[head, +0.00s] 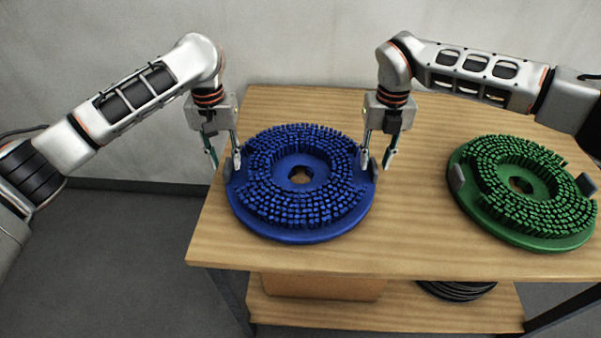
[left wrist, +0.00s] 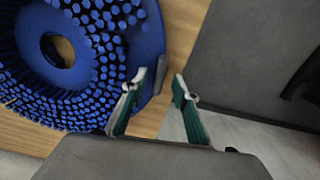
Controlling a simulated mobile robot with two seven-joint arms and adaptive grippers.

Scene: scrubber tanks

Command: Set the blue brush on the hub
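The blue brush (head: 301,230) lies flat on the wooden table, bristles up, with a round hole in its middle. It also shows in the left wrist view (left wrist: 152,38). My left gripper (head: 223,164) is open at the brush's left edge, its fingers on either side of the grey left grip tab (head: 228,170). In the left wrist view the fingers (left wrist: 161,84) stand apart, with the tab between them. My right gripper (head: 377,163) is open at the right edge, its fingers on either side of the right tab (head: 373,170). I see no hub.
A green brush (head: 492,222) with grey tabs lies at the right of the wooden table (head: 420,255). A lower shelf (head: 400,316) holds a brown box (head: 325,288) and black round items (head: 456,291). A grey wall stands behind. The tabletop between the brushes is clear.

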